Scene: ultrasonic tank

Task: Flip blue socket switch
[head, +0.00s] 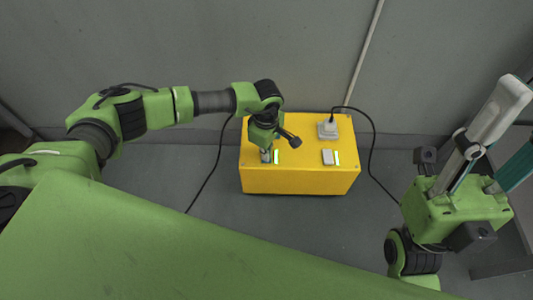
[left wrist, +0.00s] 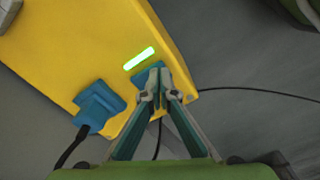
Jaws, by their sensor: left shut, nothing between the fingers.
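A yellow box (head: 300,180) stands on the floor against the wall. In the left wrist view, a blue socket with a blue plug (left wrist: 98,104) sits on its top face, with a blue switch (left wrist: 147,76) beside it under a lit green light (left wrist: 139,58). My left gripper (left wrist: 160,72) is shut and empty, its tips over the blue switch and partly hiding it. I cannot tell if they touch it. In the head view the left gripper (head: 266,156) points down at the box's left side, and the arm hides the blue socket. My right gripper (head: 520,118) is open, away at the right.
A white socket with a plug (head: 328,129) and a white switch (head: 328,157) with a lit green light (head: 337,158) are on the box's right half. Black cables (head: 373,150) run off both sides to the floor. The floor in front of the box is clear.

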